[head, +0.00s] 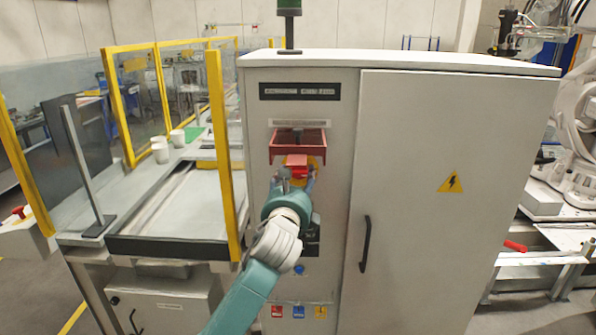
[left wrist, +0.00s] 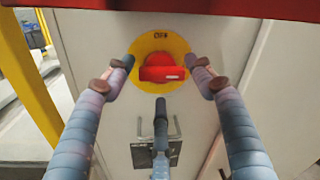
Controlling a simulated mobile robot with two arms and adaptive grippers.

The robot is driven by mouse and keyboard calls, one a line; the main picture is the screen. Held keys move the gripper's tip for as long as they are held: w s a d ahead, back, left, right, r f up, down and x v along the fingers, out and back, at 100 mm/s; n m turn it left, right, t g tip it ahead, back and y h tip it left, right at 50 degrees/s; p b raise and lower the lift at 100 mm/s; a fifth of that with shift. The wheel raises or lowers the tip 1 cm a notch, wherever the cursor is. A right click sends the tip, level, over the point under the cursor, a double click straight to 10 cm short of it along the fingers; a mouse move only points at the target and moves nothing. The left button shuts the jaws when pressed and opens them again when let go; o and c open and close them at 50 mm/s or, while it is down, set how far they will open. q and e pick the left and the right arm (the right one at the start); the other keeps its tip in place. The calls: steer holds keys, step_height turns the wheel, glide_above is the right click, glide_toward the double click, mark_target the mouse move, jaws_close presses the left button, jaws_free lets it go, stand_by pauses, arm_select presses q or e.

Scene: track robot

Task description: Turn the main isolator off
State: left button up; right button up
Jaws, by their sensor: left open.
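The main isolator is a red rotary handle (head: 299,172) on a yellow disc, on the narrow left front of the grey cabinet (head: 410,200). In the left wrist view the red handle (left wrist: 162,68) shows near the middle of its yellow disc (left wrist: 178,44), its grip bar lying across with a pale mark. Lettering at the disc's top looks like "OFF". My left gripper (head: 294,182) is open in front of the handle. In the left wrist view its fingers (left wrist: 160,76) stand left, right and below the handle, not closed on it. My right gripper is out of view.
A red open-fronted guard (head: 298,147) juts out just above the isolator; its edge (left wrist: 200,7) crosses the top of the left wrist view. A black door handle (head: 365,243) is to the right. A yellow post (head: 224,150) and conveyor (head: 170,215) stand left.

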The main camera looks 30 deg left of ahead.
arm_select(q)
steer(key=shift+x, duration=1.15)
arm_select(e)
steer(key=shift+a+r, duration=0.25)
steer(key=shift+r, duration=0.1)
